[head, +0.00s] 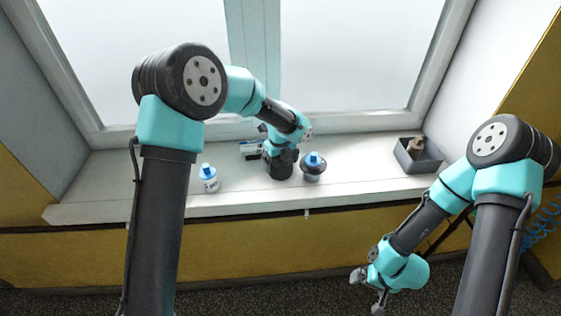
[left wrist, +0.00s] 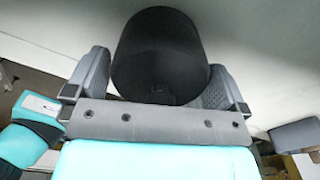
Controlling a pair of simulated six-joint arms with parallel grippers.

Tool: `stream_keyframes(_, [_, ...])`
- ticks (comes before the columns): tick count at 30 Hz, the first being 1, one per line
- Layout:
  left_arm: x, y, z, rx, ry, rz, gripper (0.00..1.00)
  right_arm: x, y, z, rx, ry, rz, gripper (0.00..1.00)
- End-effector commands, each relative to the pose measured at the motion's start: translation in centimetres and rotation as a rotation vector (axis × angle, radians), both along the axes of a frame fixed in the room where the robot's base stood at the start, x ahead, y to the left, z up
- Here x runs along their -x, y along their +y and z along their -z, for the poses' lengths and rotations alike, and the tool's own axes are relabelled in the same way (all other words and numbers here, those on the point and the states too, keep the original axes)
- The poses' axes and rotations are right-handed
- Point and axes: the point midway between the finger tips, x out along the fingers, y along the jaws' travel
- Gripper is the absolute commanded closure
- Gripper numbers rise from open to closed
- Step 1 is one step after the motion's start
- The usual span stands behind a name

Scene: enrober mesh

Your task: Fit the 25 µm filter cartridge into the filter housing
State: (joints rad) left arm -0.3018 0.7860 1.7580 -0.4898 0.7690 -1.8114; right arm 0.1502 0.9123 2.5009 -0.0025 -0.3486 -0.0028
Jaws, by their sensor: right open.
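My left gripper (left wrist: 160,78) has its two fingers against opposite sides of a wide black cylinder (left wrist: 160,50) and appears shut on it. In the head view the gripper hangs over the window sill, with dark round parts (head: 281,163) at its end; whether the cylinder touches the sill is unclear. To its right stands a dark round piece with a blue top (head: 313,167). To its left stands a small white cartridge-like piece with a blue top (head: 209,179), upright. I cannot read any micron marking. My right gripper (head: 368,291) is open and empty, low in front of the sill.
A grey open box (head: 427,164) with a brownish object (head: 415,147) inside sits at the sill's right end. Small flat pale and dark items (head: 250,149) lie behind my left gripper. The sill (head: 360,180) is clear between the blue-topped dark piece and the box.

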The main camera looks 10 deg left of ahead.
Motion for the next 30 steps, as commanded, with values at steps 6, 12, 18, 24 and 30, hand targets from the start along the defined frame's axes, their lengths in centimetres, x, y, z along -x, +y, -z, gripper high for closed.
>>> stream_keyframes(6, [0.0, 0.0, -0.5, 0.001, -0.002, 0.0, 0.0, 0.0, 0.0, 0.0, 0.0, 0.0, 0.0, 0.0])
stream_keyframes(12, [-0.1, 0.0, -2.7, 0.001, -0.004, 0.001, 0.0, 0.0, 0.0, 0.0, 0.0, 0.0, 0.0, 0.0])
stream_keyframes(18, [-0.1, 0.0, -6.4, 0.001, -0.005, 0.0, 0.0, 0.0, 0.0, 0.0, 0.0, 0.0, 0.0, 0.0])
stream_keyframes(24, [-0.1, 0.0, -10.1, 0.001, -0.004, 0.0, 0.0, 0.0, 0.0, 0.0, 0.0, 0.0, 0.0, 0.0])
stream_keyframes(30, [0.0, 0.0, -12.0, 0.001, -0.002, 0.0, 0.0, 0.0, 0.0, 0.0, 0.0, 0.0, 0.0, 0.0])
